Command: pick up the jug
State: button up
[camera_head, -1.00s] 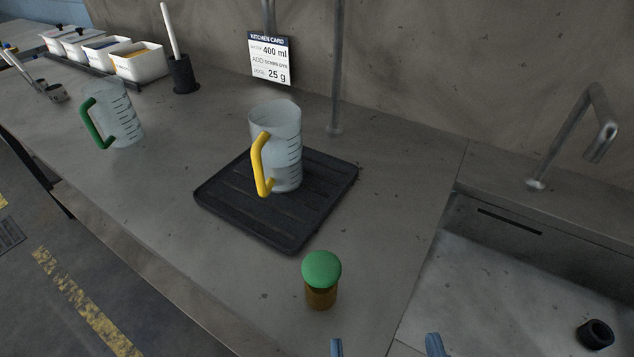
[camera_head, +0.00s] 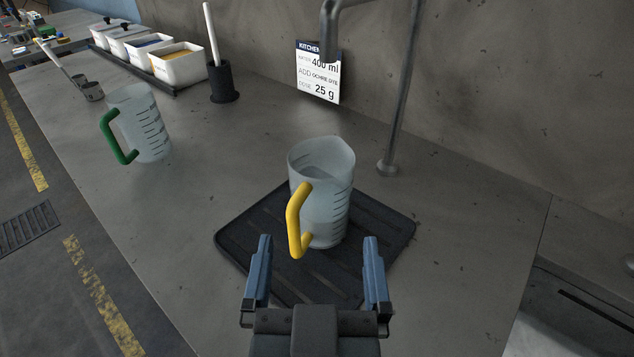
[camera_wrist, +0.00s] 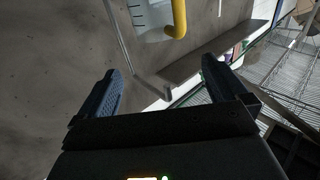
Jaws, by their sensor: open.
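A clear measuring jug (camera_head: 328,205) with a yellow handle (camera_head: 295,220) stands upright on a black ribbed mat (camera_head: 398,222) in the head view. Part of its lower body and the yellow handle show at the top of the wrist view (camera_wrist: 150,18). A second clear jug (camera_head: 145,125) with a green handle stands on the counter to the left. My gripper (camera_head: 315,258) is open and empty, with blue fingers spread in front of the yellow-handled jug and apart from it. The fingers also show in the wrist view (camera_wrist: 165,82).
White bins (camera_head: 178,68) stand in a row at the back left, beside a black holder (camera_head: 222,84) with a white rod. A card (camera_head: 318,78) reads 400 ml and 25 g. A vertical metal pipe (camera_head: 402,100) rises behind the mat. The counter between the jugs is clear.

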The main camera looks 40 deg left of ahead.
aim_at(320, 180)
jog(key=shift+f+p+x, duration=0.1)
jog(key=shift+p+x, duration=0.75)
jog(key=shift+x, duration=2.35)
jog(key=shift+f+p+x, duration=0.15)
jog(key=shift+p+x, duration=0.7)
jog(key=shift+x, duration=2.35)
jog(key=shift+d, duration=0.1)
jog(key=shift+c, duration=0.3)
jog(key=c, duration=1.5)
jog(key=shift+c, duration=0.6)
jog(key=shift+r, duration=0.25)
